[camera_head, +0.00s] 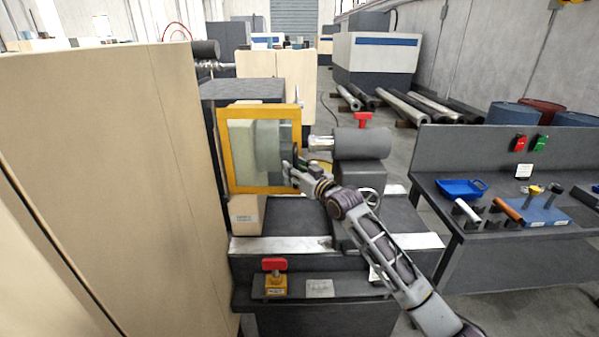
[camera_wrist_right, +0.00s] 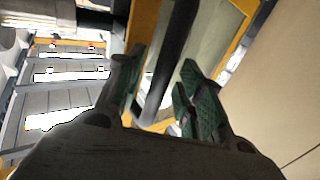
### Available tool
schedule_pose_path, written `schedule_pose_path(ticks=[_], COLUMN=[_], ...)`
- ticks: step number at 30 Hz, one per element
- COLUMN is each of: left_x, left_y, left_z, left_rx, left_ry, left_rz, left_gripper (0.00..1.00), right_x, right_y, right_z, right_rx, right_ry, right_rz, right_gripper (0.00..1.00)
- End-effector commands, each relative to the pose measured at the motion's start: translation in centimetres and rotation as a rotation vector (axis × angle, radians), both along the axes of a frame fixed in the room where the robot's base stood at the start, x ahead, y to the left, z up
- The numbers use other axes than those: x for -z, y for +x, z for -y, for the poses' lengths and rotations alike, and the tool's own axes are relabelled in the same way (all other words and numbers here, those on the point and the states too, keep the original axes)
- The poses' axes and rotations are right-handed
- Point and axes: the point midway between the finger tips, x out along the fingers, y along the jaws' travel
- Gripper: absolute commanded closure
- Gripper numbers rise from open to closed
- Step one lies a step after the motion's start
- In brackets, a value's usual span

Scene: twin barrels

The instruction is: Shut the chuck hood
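The chuck hood (camera_head: 224,152) is a yellow-framed panel with a clear pane on the lathe, facing me. The grey-green chuck (camera_head: 268,146) shows through the pane. My right gripper (camera_head: 289,172) is at the frame's right side. In the right wrist view the hood's yellow frame (camera_wrist_right: 143,24) is close up, and a dark curved handle bar (camera_wrist_right: 176,60) runs between the two fingers of the right gripper (camera_wrist_right: 160,92). The fingers are apart, with space beside the bar; I cannot tell if either touches it. My left gripper is out of view.
The grey tailstock (camera_head: 362,143) is just right of the hood. A tall beige cabinet (camera_head: 110,170) fills the left. A dark bench (camera_head: 450,185) with a blue tray (camera_head: 460,189) stands at right. A red-topped switch (camera_head: 274,266) is at the lathe's front.

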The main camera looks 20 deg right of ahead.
Motion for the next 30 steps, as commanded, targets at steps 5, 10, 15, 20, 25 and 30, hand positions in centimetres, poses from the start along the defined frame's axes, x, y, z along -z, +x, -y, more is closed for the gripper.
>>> schedule_pose_path(ticks=[5, 10, 15, 20, 25, 30], left_x=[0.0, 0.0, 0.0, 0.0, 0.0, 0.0], left_y=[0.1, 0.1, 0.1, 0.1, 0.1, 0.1], left_z=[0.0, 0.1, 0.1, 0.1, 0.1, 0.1], left_rx=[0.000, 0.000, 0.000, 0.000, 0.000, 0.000], left_ry=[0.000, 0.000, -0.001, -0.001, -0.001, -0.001], left_rz=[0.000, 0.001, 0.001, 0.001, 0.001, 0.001], left_gripper=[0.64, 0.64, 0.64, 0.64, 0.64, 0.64], right_x=[0.0, 0.1, 0.1, 0.1, 0.1, 0.1], right_y=[-0.4, -1.3, -2.7, -4.2, -5.6, -7.1], right_z=[0.2, 0.6, 1.0, 1.6, 2.2, 2.7], right_rx=[0.000, 0.001, 0.000, 0.000, 0.000, 0.000], right_ry=[0.000, 0.000, -0.002, 0.000, 0.000, 0.000], right_rz=[0.000, -0.001, -0.002, -0.001, -0.001, 0.000], right_gripper=[0.63, 0.63, 0.63, 0.63, 0.63, 0.63])
